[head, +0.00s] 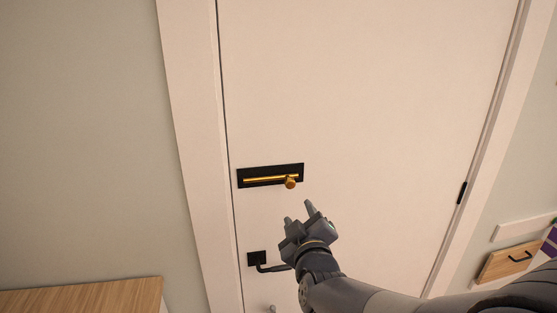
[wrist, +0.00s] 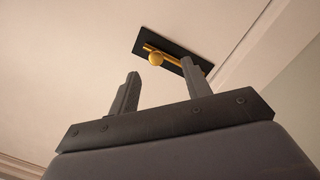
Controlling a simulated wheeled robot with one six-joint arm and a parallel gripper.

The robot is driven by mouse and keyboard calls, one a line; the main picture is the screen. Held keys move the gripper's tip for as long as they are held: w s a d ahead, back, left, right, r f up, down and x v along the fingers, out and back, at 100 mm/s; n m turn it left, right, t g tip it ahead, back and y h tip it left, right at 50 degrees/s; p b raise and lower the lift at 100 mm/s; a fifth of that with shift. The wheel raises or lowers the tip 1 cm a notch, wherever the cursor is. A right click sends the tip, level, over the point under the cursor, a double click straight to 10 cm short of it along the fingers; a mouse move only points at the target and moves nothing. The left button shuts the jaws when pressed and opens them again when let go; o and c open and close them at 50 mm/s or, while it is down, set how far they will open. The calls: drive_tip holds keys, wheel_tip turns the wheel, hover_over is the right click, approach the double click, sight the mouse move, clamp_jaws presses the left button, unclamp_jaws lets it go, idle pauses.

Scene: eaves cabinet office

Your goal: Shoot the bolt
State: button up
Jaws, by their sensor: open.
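The bolt (head: 262,180) is a brass rod on a black plate, fixed to a white door near its left edge. Its round brass knob (head: 290,183) sits at the right end of the plate. The bolt knob also shows in the wrist view (wrist: 155,59), between and beyond my fingertips. My gripper (head: 299,212) is open and empty, just below the knob and apart from it. In the wrist view my gripper (wrist: 160,75) has its two fingers spread, the right one overlapping part of the plate.
The white door (head: 370,80) stands closed in its frame (head: 190,130). A black door handle (head: 258,259) is below the bolt, partly hidden by my gripper. A wooden top (head: 80,298) is at lower left, and a wooden drawer front (head: 508,262) at right.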

sight(290, 184)
drive_tip(key=shift+t, duration=0.3)
drive_tip(key=p+x, duration=0.1)
drive_tip(key=x, duration=0.3)
drive_tip(key=r+p+x, duration=0.1)
drive_tip(key=x, duration=0.3)
drive_tip(key=p+x, duration=0.1)
drive_tip(key=x, duration=0.3)
drive_tip(key=shift+s+a+r, duration=0.1)
drive_tip(key=shift+a+r, duration=0.15)
drive_tip(key=shift+r, duration=0.1)
drive_tip(key=shift+r, duration=0.2)
clamp_jaws()
